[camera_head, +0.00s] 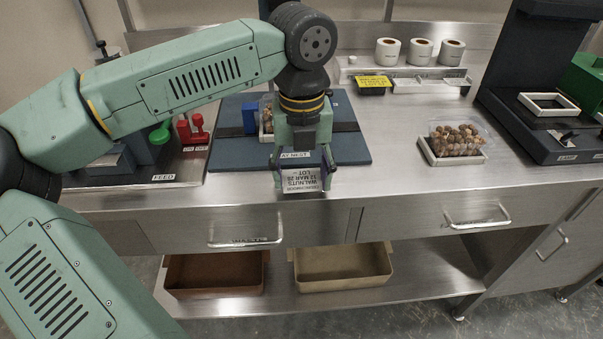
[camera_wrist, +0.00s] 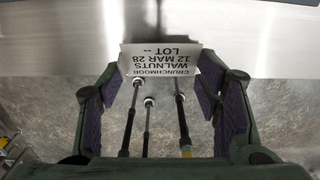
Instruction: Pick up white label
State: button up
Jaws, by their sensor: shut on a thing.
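In the wrist view my gripper (camera_wrist: 162,92) has purple finger pads at both sides of the label. The exact contact is partly hidden.
A clear tray of walnuts (camera_head: 455,140) stands at the right, near a dark machine (camera_head: 530,122). Another tray (camera_head: 266,122) is partly hidden behind my gripper. Label rolls (camera_head: 420,51) stand at the back. Drawers (camera_head: 245,228) and two bins (camera_head: 342,266) are below.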

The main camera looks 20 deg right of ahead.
aim_at(302, 188)
jog(key=shift+s+a, duration=0.1)
jog(key=shift+s, duration=0.2)
jog(key=o, duration=1.2)
jog(key=shift+c, duration=0.2)
notch_tip(302, 188, up, 12)
